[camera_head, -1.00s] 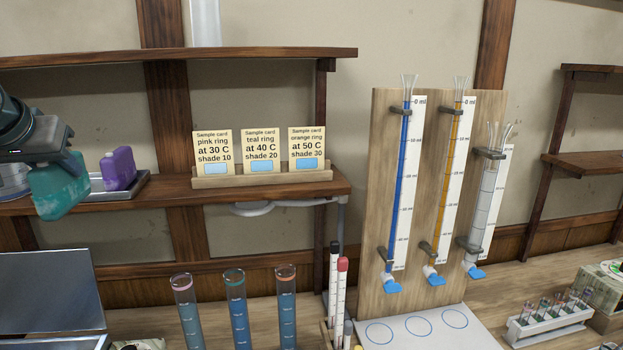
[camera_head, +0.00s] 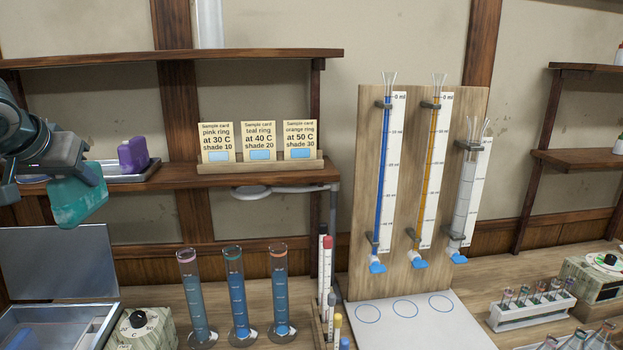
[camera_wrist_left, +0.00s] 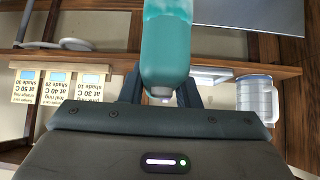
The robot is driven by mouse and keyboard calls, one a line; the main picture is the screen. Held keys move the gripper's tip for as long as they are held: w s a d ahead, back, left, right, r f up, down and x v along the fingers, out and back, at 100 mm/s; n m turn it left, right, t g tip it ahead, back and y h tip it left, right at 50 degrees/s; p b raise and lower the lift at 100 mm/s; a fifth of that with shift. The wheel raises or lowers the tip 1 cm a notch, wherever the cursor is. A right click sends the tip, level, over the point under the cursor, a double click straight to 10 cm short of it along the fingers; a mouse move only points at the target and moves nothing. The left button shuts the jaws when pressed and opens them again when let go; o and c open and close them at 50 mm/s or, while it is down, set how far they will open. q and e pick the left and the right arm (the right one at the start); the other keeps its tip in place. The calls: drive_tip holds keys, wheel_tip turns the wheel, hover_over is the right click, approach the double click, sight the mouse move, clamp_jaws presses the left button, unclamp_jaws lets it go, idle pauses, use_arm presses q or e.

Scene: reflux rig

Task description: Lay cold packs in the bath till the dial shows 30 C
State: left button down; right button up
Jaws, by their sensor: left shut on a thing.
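My left gripper (camera_head: 72,160) is shut on a teal cold pack (camera_head: 78,203) and holds it in the air in front of the shelf, up and left in the head view. The teal pack also shows between the fingers in the left wrist view (camera_wrist_left: 166,55). A purple pack (camera_head: 133,154) stands on a metal tray (camera_head: 112,172) on the shelf. The bath (camera_head: 62,325), with its grey lid (camera_head: 58,262) raised, stands below at the lower left, partly cut off. A box with a dial marked C (camera_head: 138,320) stands beside it; its reading is too small to tell. My right gripper is not in view.
Sample cards (camera_head: 257,141) stand on the shelf (camera_head: 270,182). Below are glass cylinders (camera_head: 236,290) with coloured rings and a rack of markers (camera_head: 327,270). A burette board (camera_head: 400,275) stands right of them, with a tube rack (camera_head: 530,312) farther right.

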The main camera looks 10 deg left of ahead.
use_arm(q)
drive_tip(key=shift+a+f, duration=0.25)
drive_tip(key=shift+f, duration=0.65)
wheel_tip(320, 180, down, 13)
drive_tip(key=w+m+h, duration=0.2)
drive_tip(key=shift+m, duration=0.4)
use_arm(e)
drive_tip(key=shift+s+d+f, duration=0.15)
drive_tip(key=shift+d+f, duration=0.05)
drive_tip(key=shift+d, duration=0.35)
use_arm(q)
drive_tip(key=shift+s+a, duration=0.1)
drive_tip(key=shift+a, duration=0.1)
drive_tip(key=shift+d+f, duration=0.15)
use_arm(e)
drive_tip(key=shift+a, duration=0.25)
use_arm(q)
drive_tip(key=shift+f, duration=0.3)
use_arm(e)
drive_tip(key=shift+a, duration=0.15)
use_arm(q)
drive_tip(key=shift+f, duration=0.2)
